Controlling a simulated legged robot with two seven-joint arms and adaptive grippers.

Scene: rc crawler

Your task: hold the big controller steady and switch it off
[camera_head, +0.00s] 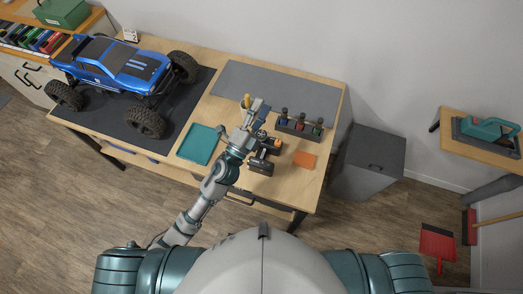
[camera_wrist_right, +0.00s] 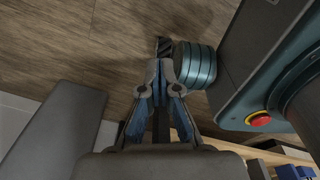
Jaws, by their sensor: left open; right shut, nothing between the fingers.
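A dark device with orange parts (camera_head: 261,163) lies on the workbench, just below my left gripper in the head view. A second black-and-orange device (camera_head: 270,144) lies against it, with a small wheel-like part near my wrist. I cannot tell for sure which is the big controller, and its switch is too small to make out. My left gripper (camera_head: 256,107) is open over the bench beyond these devices, beside a small yellow thing (camera_head: 246,101). My right gripper (camera_wrist_right: 160,66) is shut and empty above the wood floor in the right wrist view; the head view does not show it.
A blue crawler truck (camera_head: 122,62) stands on a dark mat at the left. A teal tray (camera_head: 198,144), an orange pad (camera_head: 304,159) and a rack of tools (camera_head: 299,125) lie around my left arm. A grey cabinet (camera_head: 368,163) stands right of the workbench (camera_head: 215,108).

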